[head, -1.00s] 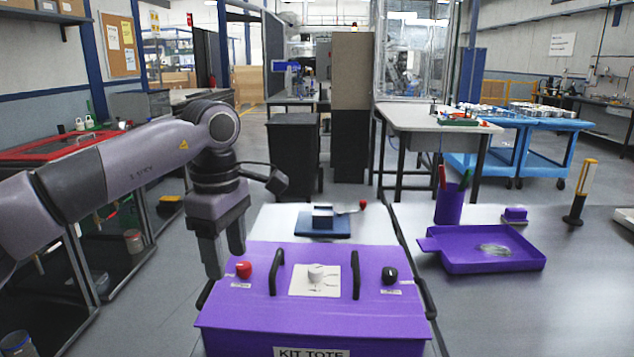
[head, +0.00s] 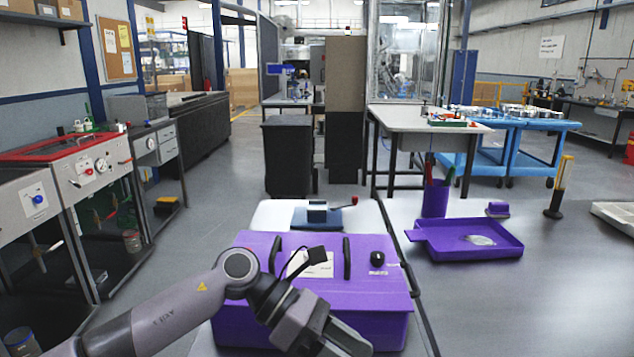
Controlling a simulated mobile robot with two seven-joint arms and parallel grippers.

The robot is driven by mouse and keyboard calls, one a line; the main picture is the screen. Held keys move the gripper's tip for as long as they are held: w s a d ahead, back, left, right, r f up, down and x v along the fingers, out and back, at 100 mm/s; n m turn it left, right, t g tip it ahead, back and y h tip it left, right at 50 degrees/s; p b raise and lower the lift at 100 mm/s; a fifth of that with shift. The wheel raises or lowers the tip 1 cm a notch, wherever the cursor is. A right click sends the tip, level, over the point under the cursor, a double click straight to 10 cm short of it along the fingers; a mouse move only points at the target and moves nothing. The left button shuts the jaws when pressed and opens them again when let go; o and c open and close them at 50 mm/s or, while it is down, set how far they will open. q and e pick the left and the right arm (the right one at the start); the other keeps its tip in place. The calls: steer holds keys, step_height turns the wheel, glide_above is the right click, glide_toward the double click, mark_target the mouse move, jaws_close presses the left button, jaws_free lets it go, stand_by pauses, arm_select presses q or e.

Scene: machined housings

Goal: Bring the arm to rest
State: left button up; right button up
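My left arm comes in from the lower left and lies low across the front of a purple kit tote (head: 395,297). Its gripper (head: 345,338) is tilted toward the lower right in front of the tote, near the bottom edge of the head view. I see no object held in it, but the gap between its fingers is not clear. The tote's lid bears two black handles, a black knob (head: 377,258) and a white card (head: 318,268) partly covered by my arm. My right gripper is not in view.
Behind the tote stands a blue fixture (head: 332,222) with a grey block and red-tipped lever. To the right are a purple tray (head: 455,245), a purple pen cup (head: 435,200) and a yellow-black upright tool (head: 560,188). The right foreground of the bench is bare.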

arm_select(q)
steer(key=w+a+f+m+t+y, duration=0.1)
steer(key=a+f+m+t, duration=0.45)
steer(key=m+t, duration=0.85)
steer(key=a+f+m+t, duration=0.4)
steer(key=a+m+t, duration=0.3)
steer(key=m, duration=1.2)
steer(key=s+a+f+n+g+y, duration=0.3)
steer(key=s+a+f+n, duration=0.3)
steer(key=f, duration=0.3)
steer(key=s+a+f+n+g+y+p, duration=0.1)
steer(key=s+a+f+n+g+y, duration=0.1)
steer(key=s+a+f+n+y, duration=0.3)
steer(key=s+a+f+n, duration=0.1)
steer(key=s+f, duration=0.2)
steer(key=s, duration=0.1)
steer(key=shift+s+a+f+n+g, duration=0.2)
steer(key=shift+f+n+g, duration=0.1)
steer(key=shift+f+g, duration=0.1)
steer(key=shift+d, duration=0.15)
